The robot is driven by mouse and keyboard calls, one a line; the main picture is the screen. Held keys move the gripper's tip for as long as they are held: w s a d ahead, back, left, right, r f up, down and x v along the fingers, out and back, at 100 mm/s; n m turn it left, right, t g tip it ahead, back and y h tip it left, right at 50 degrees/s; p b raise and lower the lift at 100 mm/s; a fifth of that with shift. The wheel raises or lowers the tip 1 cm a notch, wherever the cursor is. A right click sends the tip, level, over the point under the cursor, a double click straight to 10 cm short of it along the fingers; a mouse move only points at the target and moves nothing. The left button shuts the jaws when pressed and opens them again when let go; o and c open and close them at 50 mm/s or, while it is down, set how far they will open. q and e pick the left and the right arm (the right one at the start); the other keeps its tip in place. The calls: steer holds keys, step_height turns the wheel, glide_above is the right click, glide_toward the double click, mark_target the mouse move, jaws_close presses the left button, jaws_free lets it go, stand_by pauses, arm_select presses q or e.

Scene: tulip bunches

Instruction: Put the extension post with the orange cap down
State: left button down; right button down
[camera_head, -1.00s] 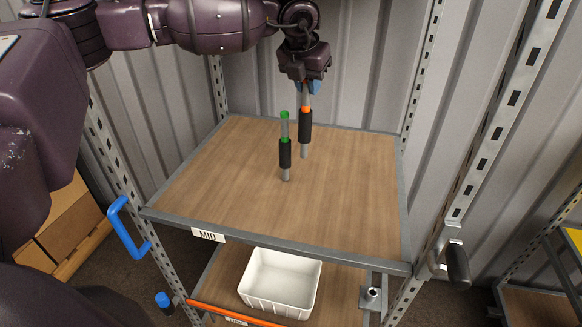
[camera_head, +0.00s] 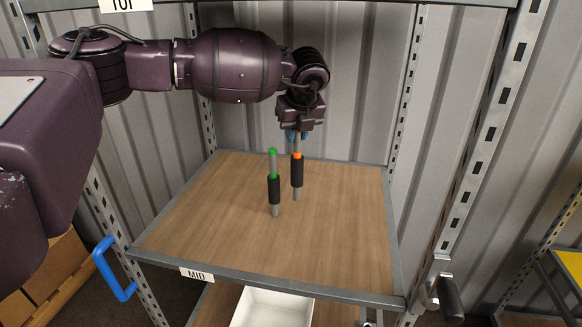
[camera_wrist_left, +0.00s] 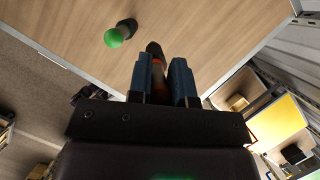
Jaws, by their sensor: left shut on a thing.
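The extension post with the orange cap (camera_head: 297,172) is upright over the rear middle of the MID shelf (camera_head: 340,235). It has a black sleeve and an orange band, and its grey lower end appears at or very near the wood; I cannot tell if it touches. My left gripper (camera_head: 296,135) is shut on its upper end from above. In the left wrist view the blue fingers (camera_wrist_left: 161,82) hold the post (camera_wrist_left: 154,50) between them. A post with a green cap (camera_head: 274,188) stands upright just left of and nearer than the orange one. My right gripper is not in view.
The right side and front of the MID shelf are clear. A white bin (camera_head: 272,308) sits on the level below. A blue handle (camera_head: 113,270) is at the left post of the rack, a black-gripped crank (camera_head: 447,295) at the right. Corrugated wall stands behind.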

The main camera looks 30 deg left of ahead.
mark_target(296, 156)
arm_select(q)
steer(key=shift+f, duration=1.55)
steer(key=shift+f+p, duration=0.35)
steer(key=shift+f, duration=1.25)
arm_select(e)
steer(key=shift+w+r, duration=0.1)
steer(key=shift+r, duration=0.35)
